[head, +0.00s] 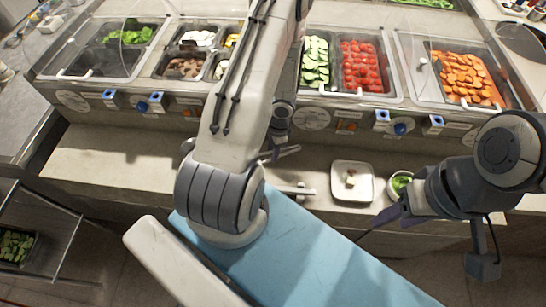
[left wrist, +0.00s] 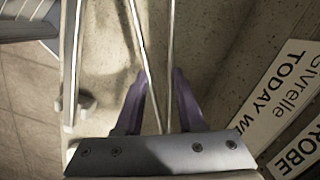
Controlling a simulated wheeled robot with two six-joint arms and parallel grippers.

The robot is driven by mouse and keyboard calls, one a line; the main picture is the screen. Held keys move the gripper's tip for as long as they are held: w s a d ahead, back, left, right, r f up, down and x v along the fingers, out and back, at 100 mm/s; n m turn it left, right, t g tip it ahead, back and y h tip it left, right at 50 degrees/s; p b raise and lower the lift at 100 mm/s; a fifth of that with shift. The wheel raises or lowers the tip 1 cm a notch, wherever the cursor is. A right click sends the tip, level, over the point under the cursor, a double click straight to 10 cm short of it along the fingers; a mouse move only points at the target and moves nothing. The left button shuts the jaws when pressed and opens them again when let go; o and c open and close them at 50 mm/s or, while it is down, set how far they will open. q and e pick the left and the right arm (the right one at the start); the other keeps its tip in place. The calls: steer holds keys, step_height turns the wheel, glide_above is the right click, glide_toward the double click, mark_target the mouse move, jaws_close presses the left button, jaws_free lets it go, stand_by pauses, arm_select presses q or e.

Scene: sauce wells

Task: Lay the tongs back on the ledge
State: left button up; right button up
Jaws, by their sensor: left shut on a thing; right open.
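The tongs (left wrist: 170,50) show in the left wrist view as two thin metal arms running up from between my purple fingers. My left gripper (left wrist: 160,100) is shut on them. Pale speckled counter surface lies behind them; I cannot tell whether the tongs touch it. The pale ledge (head: 120,160) runs along the front of the salad bar. My right gripper (head: 388,216) is open and empty, near the ledge's front edge.
A square white plate (head: 338,183) with a small pale item and a bowl of greens (head: 400,183) stand on the ledge right of my left arm. Food wells, such as the tomatoes (head: 361,68), lie behind. Printed signs (left wrist: 285,85) show at right in the wrist view. The ledge's left part is clear.

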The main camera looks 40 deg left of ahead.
arm_select(q)
steer(key=shift+f+b, duration=0.4)
steer(key=shift+f, duration=0.95)
arm_select(e)
steer(key=shift+f, duration=0.85)
arm_select(q)
steer(key=shift+f, duration=0.1)
arm_select(e)
steer(key=shift+f, duration=0.15)
arm_select(q)
steer(key=o, duration=0.6)
steer(key=r+p, duration=0.3)
steer(key=r, duration=0.1)
steer(key=w+r+p, duration=0.1)
steer(key=r+p, duration=0.2)
steer(key=r, duration=0.1)
steer(key=d+r+p, duration=0.1)
steer(key=r+p, duration=0.3)
steer(key=shift+w, duration=0.15)
arm_select(e)
step_height(320, 180, up, 10)
steer(key=shift+r, duration=0.2)
arm_select(q)
steer(key=shift+w+r, duration=0.1)
steer(key=shift+r, duration=0.05)
